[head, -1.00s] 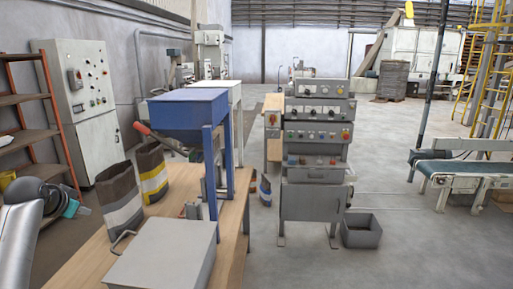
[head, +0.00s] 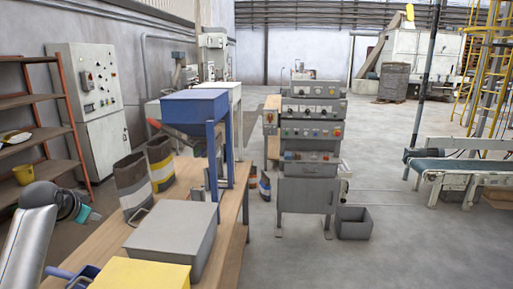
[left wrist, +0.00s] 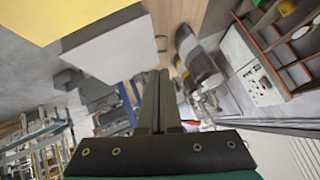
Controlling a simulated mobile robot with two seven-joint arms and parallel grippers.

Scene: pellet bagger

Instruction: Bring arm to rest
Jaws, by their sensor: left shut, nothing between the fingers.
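My left arm (head: 28,240) comes in from the lower left in the head view, bent, with its gripper (head: 88,214) beyond a dark wrist joint. The gripper is small there and its fingers are hard to make out. In the left wrist view the two dark fingers (left wrist: 158,100) lie side by side, shut, with nothing between them. The gripper is in the air left of the wooden table (head: 232,212) in the head view and touches nothing that I can see. My right gripper is in neither current view.
The table carries a grey box (head: 172,232), a blue hopper (head: 195,108) and two striped bags (head: 132,185) (head: 160,163). A yellow box (head: 140,274) is at the bottom edge. An orange-framed shelf (head: 40,135) stands left. Open floor (head: 390,235) lies right.

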